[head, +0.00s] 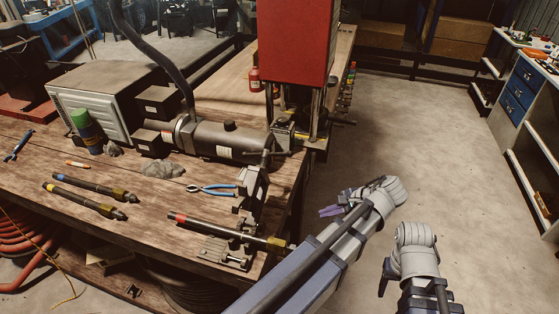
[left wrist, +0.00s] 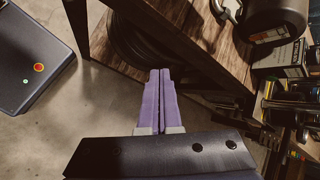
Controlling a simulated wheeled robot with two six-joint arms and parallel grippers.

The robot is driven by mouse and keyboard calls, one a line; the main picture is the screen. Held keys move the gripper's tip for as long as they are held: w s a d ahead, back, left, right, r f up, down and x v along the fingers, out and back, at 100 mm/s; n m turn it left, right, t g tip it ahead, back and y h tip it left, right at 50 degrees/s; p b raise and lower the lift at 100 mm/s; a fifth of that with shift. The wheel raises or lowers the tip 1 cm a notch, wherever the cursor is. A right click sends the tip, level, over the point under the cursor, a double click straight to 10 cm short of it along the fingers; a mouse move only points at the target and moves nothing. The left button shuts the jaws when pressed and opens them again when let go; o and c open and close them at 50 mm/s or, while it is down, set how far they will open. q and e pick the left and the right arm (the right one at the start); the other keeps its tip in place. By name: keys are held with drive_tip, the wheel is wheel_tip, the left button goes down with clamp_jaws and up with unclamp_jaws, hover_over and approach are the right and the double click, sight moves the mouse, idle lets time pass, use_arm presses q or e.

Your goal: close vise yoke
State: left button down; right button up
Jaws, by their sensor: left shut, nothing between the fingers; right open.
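A grey metal vise stands at the bench's front right corner in the head view. Its yoke (head: 252,187) looks raised and tilted up, apart from the low base (head: 222,252). A black hose with a red band (head: 205,227) and a brass end lies across the base. My left gripper (head: 328,211), with purple fingers, is shut and empty, off the bench to the right of the vise. The shut fingers also show in the left wrist view (left wrist: 160,85), where I cannot make out the yoke. My right arm is at the lower right; its fingers do not show.
The floor (head: 430,130) right of the bench is clear.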

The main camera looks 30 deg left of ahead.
use_arm(q)
drive_tip(key=w+a+r+m+g+y+b, duration=0.2)
drive_tip(key=w+a+r+m+y+b, duration=0.1)
drive_tip(key=w+a+r+y, duration=0.5)
drive_tip(key=s+a+r+p, duration=0.1)
drive_tip(key=s+a, duration=0.1)
drive_tip(key=a, duration=0.9)
drive_tip(key=shift+s+a+h, duration=0.15)
drive_tip(key=shift+a+h, duration=0.15)
drive_tip(key=shift+h, duration=0.1)
drive_tip(key=shift+r, duration=0.1)
